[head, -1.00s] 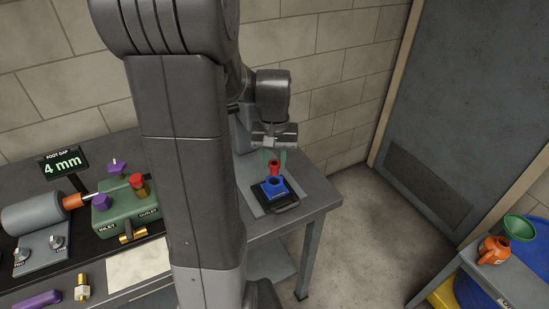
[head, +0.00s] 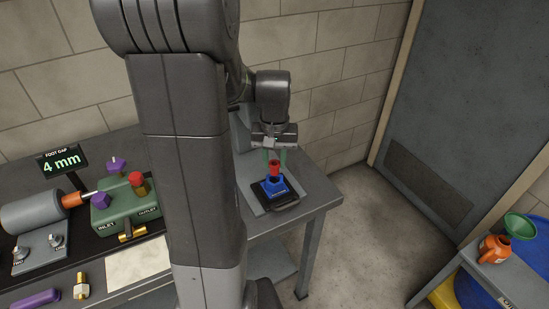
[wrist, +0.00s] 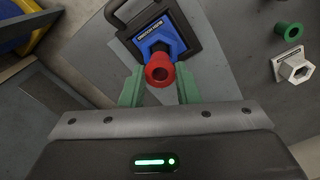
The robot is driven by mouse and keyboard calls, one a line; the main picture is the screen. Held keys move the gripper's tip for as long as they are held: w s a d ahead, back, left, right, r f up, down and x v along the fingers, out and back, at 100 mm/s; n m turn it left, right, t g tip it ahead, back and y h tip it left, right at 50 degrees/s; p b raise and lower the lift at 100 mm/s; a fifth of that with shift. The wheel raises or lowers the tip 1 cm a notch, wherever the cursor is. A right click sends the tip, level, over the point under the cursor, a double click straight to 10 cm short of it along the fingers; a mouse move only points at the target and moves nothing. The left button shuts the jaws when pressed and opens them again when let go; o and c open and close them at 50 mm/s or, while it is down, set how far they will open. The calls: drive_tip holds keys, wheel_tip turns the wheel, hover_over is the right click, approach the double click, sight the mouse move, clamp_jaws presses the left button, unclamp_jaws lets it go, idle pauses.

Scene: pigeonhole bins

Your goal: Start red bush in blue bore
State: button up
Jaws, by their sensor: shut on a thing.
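The red bush (head: 274,168) is a flanged red sleeve held upright between the green fingers of my gripper (head: 275,160). In the wrist view my gripper (wrist: 160,88) is shut on the red bush (wrist: 160,71). The blue bore block (head: 275,188) sits on a black tray with a handle (head: 287,204) at the right end of the bench. The blue block also shows in the wrist view (wrist: 172,24), with its dark bore partly hidden behind the bush. The bush is over the bore; I cannot tell whether its lower end touches or enters it.
A green bush (wrist: 289,31) and a white hex-based part (wrist: 294,66) lie on the bench to the right in the wrist view. A green valve block (head: 128,208) and a "4 mm" foot gap display (head: 63,161) stand on the left. The bench edge is close on the right.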

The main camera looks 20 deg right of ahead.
sight(275, 163)
drive_tip(key=shift+f+b, duration=1.25)
drive_tip(key=shift+f, duration=0.6)
drive_tip(key=o, duration=1.2)
drive_tip(key=shift+c, duration=0.2)
drive_tip(key=shift+r, duration=0.1)
wheel_tip(275, 163, up, 5)
drive_tip(key=p, duration=0.4)
wheel_tip(275, 163, up, 14)
drive_tip(key=shift+b, duration=0.45)
